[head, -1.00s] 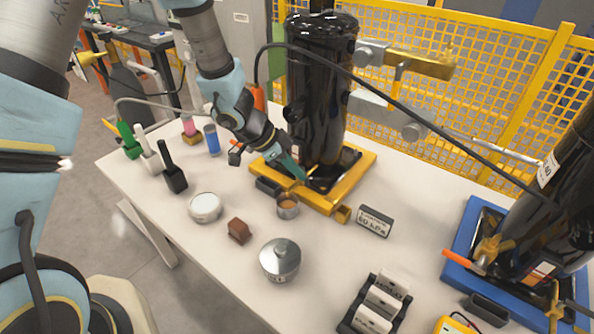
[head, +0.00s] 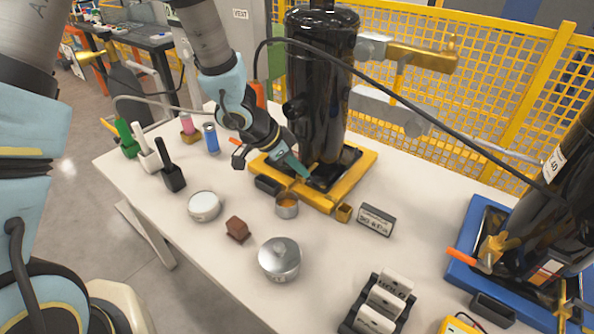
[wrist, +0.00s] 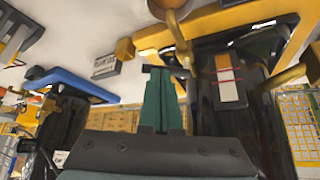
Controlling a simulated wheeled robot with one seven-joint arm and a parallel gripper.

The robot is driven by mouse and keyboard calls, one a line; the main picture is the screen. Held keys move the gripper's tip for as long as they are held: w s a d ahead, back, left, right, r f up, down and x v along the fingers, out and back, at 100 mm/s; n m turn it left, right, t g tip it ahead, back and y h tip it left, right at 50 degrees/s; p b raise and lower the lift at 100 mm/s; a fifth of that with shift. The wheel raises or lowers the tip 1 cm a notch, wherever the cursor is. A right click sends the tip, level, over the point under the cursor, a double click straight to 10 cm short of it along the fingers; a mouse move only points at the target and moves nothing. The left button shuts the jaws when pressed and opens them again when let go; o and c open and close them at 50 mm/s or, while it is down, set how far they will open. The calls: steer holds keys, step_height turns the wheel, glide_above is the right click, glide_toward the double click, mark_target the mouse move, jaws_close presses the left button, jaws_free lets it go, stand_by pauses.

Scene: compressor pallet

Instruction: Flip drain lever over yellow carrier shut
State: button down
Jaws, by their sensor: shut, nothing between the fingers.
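The yellow carrier (head: 318,205) holds an upright black vessel (head: 318,95) on the table. My gripper (head: 305,173) is shut and empty, its green fingers low at the vessel's front left, above the carrier. In the wrist view the fingertips (wrist: 164,72) are beside a brass pipe (wrist: 180,38) and a thin dark crossbar; I cannot tell whether they touch. A small orange bar (head: 235,140) shows left of my wrist; it may be the drain lever, but its attachment is hidden. A metal cup (head: 287,211) stands at the carrier's front edge.
A blue carrier (head: 455,270) with another black vessel and an orange lever (head: 461,257) stands right. A black hose (head: 440,120) crosses between the vessels. A sign block (head: 376,220), lidded pot (head: 279,262) and brown block (head: 237,228) stand in front.

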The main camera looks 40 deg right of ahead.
steer(key=n+b, duration=0.1)
steer(key=n+t+b, duration=0.1)
steer(key=b, duration=0.1)
steer(key=s+d+n+t+b, duration=0.1)
steer(key=shift+f+n+b, duration=0.25)
steer(key=shift+n+b, duration=0.05)
steer(key=shift+b, duration=0.05)
steer(key=shift+d+r, duration=0.15)
steer(key=shift+d, duration=0.15)
steer(key=shift+r, duration=0.1)
steer(key=shift+w+a+p, duration=0.4)
steer(key=shift+w+a, duration=0.05)
steer(key=shift+w, duration=0.2)
